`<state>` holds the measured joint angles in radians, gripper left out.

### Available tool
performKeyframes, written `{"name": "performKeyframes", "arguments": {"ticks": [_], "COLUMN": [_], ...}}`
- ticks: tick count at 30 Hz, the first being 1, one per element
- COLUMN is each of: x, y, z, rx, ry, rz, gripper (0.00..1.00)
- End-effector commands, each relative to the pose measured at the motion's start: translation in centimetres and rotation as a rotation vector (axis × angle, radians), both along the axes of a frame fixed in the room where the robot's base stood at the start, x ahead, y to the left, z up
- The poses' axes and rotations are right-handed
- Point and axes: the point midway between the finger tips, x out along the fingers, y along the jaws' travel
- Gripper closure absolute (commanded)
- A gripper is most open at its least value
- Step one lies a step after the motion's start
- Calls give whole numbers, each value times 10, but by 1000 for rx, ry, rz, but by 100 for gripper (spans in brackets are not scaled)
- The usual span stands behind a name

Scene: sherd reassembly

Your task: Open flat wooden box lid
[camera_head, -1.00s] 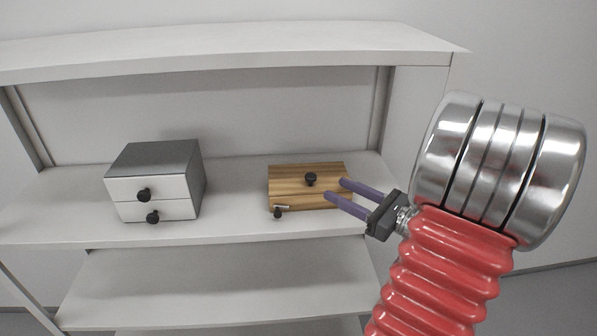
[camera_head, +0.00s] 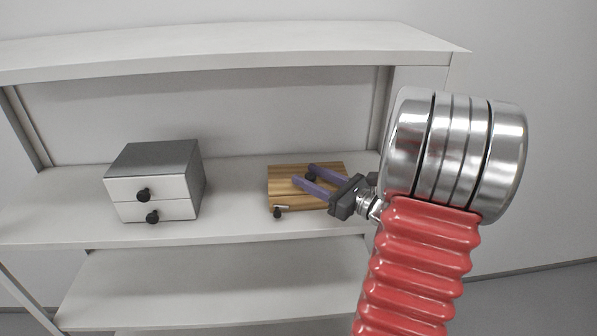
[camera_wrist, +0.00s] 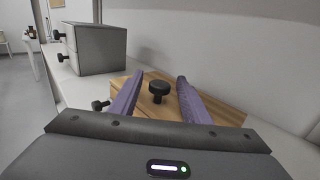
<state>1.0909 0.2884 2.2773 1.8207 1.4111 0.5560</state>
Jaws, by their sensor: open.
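The flat wooden box (camera_head: 283,183) lies on the middle shelf, its lid shut. A black knob (camera_head: 312,177) stands on the lid; it also shows in the wrist view (camera_wrist: 159,89). A second black knob (camera_head: 278,212) with a small latch is on the front side; this knob shows at the left in the wrist view (camera_wrist: 100,106). My gripper (camera_head: 302,174) is open and over the lid. In the wrist view its two purple fingers (camera_wrist: 157,84) are on either side of the lid knob, apart from it. Whether the fingers touch the lid cannot be told.
A grey and white two-drawer cabinet (camera_head: 155,182) with black knobs stands on the same shelf to the left of the box. The upper shelf board (camera_head: 230,47) runs above. The shelf between cabinet and box is clear.

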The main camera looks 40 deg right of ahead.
Motion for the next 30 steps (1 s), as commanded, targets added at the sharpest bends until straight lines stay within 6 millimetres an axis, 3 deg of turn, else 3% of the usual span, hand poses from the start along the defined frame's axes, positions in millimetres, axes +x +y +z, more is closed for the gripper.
{"name": "performKeyframes", "arguments": {"ticks": [9,21,30], "x": [35,40,40], "y": [8,9,9], "z": [0,0,0], "rx": [0,0,0], "ry": [0,-1,0], "rz": [3,1,1], "gripper": [57,58,79]}}
